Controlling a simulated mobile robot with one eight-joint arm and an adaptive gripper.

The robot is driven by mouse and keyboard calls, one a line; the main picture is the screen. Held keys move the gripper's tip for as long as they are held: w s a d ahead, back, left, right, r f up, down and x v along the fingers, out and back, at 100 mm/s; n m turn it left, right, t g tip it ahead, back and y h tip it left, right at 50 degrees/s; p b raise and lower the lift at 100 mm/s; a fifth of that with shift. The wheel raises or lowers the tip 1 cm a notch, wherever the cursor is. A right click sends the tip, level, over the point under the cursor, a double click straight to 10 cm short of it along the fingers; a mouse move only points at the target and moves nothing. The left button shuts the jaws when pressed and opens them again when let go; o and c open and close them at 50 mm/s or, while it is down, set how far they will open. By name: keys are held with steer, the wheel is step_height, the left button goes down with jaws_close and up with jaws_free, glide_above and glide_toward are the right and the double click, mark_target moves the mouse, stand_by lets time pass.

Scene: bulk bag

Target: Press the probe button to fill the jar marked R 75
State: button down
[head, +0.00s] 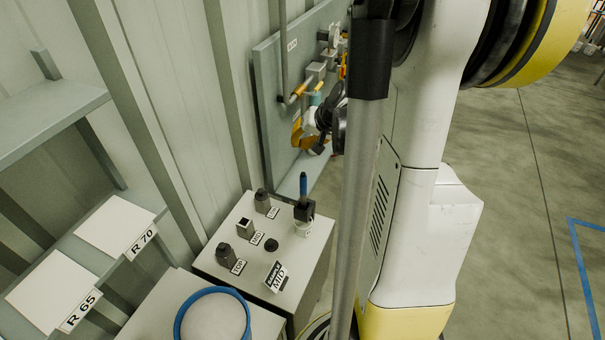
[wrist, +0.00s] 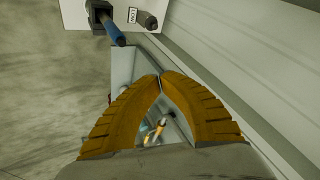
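A probe with a blue handle (head: 303,186) stands in a black holder on a grey cabinet (head: 210,262). Its blue end also shows at the top of the wrist view (wrist: 113,32). No R 75 mark is readable, and I cannot make out the probe button. My gripper (head: 298,133) is beyond the cabinet, in front of the wall panel and apart from the probe. In the wrist view its orange fingers (wrist: 161,75) meet at the tips with nothing visible between them.
Grey posts labelled TOP, MID and LOW (head: 262,201) and a SAMPLE MID sign (head: 274,277) stand on the cabinet. A blue-rimmed container (head: 182,318) is in front. Shelves with R 65 and R 70 labels (head: 140,242) are left. A wall panel (head: 268,80) carries pipes and fittings.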

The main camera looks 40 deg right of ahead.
step_height(320, 180, down, 8)
steer(key=b, duration=0.6)
steer(key=shift+f, duration=0.2)
stand_by(1.0)
steer(key=shift+f+b, duration=0.4)
steer(key=shift+b, duration=0.2)
steer(key=shift+f+b, duration=0.55)
stand_by(0.3)
steer(key=shift+r, duration=0.1)
steer(key=shift+r+p, duration=0.7)
steer(key=shift+r, duration=0.2)
steer(key=shift+r, duration=0.1)
step_height(320, 180, up, 5)
steer(key=p, duration=0.3)
steer(key=shift+p, duration=0.35)
